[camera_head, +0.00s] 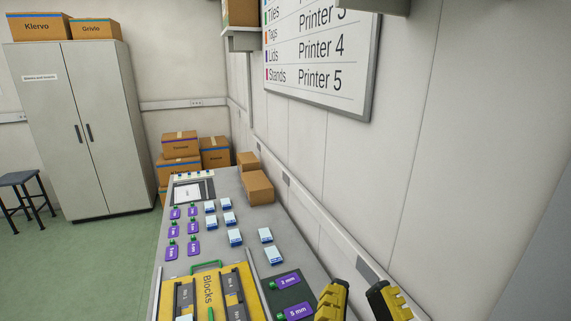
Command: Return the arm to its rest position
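My gripper (359,292) shows at the bottom right of the head view, with yellow and black fingers. The two fingers stand apart with a gap between them, and nothing shows in the gap. It is beside the right edge of the long grey table (234,192), near the wall. The rest of my arm is out of the frame. Purple-labelled items with green parts stand in rows on the table, such as one (171,253) on the left. Two more, marked "2 mm" (288,281) and "5 mm" (298,312), lie on a dark pad close to the gripper.
A yellow "Blocks" tray (255,293) is at the near end of the table. Several white-and-blue boxes (235,237) stand mid-table. Brown boxes (258,187) sit toward the far end. The wall (420,140) with a printer sign (318,62) runs along the right. Open floor (90,270) lies left.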

